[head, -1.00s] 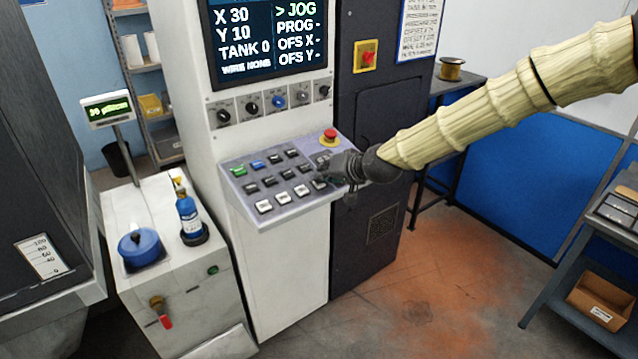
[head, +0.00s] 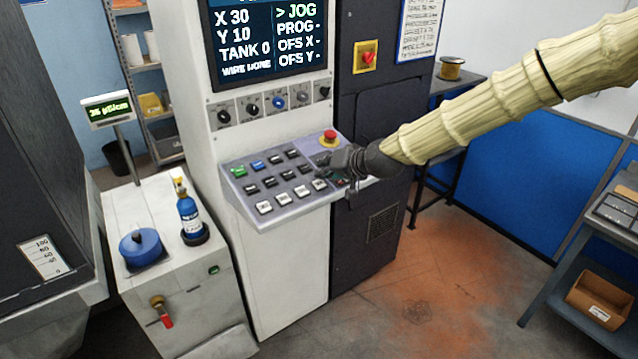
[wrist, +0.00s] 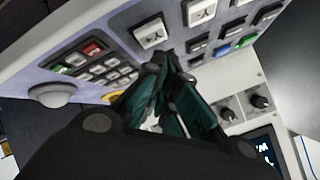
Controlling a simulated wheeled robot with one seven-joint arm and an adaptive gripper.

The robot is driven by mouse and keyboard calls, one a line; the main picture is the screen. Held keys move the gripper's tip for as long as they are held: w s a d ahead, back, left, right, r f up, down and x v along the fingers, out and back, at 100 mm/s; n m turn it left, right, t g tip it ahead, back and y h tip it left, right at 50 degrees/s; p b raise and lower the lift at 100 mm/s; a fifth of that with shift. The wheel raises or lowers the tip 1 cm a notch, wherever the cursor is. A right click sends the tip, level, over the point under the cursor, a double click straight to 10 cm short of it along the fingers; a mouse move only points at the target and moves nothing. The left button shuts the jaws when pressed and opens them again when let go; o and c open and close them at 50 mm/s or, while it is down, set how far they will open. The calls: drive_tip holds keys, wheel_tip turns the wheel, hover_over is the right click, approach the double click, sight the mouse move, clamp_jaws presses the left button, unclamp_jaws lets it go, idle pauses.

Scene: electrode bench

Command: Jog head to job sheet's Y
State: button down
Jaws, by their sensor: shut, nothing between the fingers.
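The machine's screen (head: 262,40) reads X 30, Y 10, TANK 0, WIRE NONE, with the mark beside JOG; PROG, OFS X and OFS Y show dashes. The control panel (head: 240,208) below it carries rows of green, blue, black and white keys (head: 283,201). My gripper (head: 325,165) is at the right part of the panel, close over the keys. In the wrist view my gripper (wrist: 165,62) is shut and empty, its tips near the keys; whether it touches one I cannot tell. A sheet of printed text (head: 419,28) hangs at the upper right; its lines are too small to read surely.
A red emergency button (head: 329,136) stands at the panel's back right, close to my gripper. A row of knobs (head: 277,102) sits under the screen. A red-and-yellow switch (head: 366,57) is on the dark cabinet. A blue bottle (head: 188,215) stands on the left cabinet.

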sight(327, 189)
drive_tip(key=r, duration=0.1)
drive_tip(key=r+p, duration=0.1)
drive_tip(key=r, duration=0.1)
drive_tip(key=s+r+p, duration=0.1)
drive_tip(key=shift+d+r, duration=0.3)
drive_tip(key=shift+w, duration=0.1)
idle(0.4)
drive_tip(key=s+d+f+g+h, duration=0.1)
drive_tip(key=s+d+f, duration=0.2)
drive_tip(key=s+f, duration=0.6)
drive_tip(key=s+d+f+m+g+h+b, duration=0.1)
drive_tip(key=s+d+f+g, duration=0.15)
drive_tip(key=s+f, duration=0.7)
drive_tip(key=s+d+f+g+h, duration=0.1)
drive_tip(key=s+d+f, duration=0.2)
drive_tip(key=f, duration=1.1)
drive_tip(key=s+d+f+g+h+b, duration=0.1)
drive_tip(key=s+d+f, duration=0.3)
drive_tip(key=s, duration=0.6)
drive_tip(key=s+d+f+g+h, duration=0.2)
drive_tip(key=s+d+f, duration=0.2)
drive_tip(key=s, duration=0.6)
drive_tip(key=s+d+f+n+g+h+b, duration=0.1)
drive_tip(key=s+d+f, duration=0.4)
drive_tip(key=s, duration=0.5)
drive_tip(key=shift+s+f+h+b, duration=0.25)
drive_tip(key=shift+f+h+b, duration=0.1)
drive_tip(key=shift+f, duration=0.6)
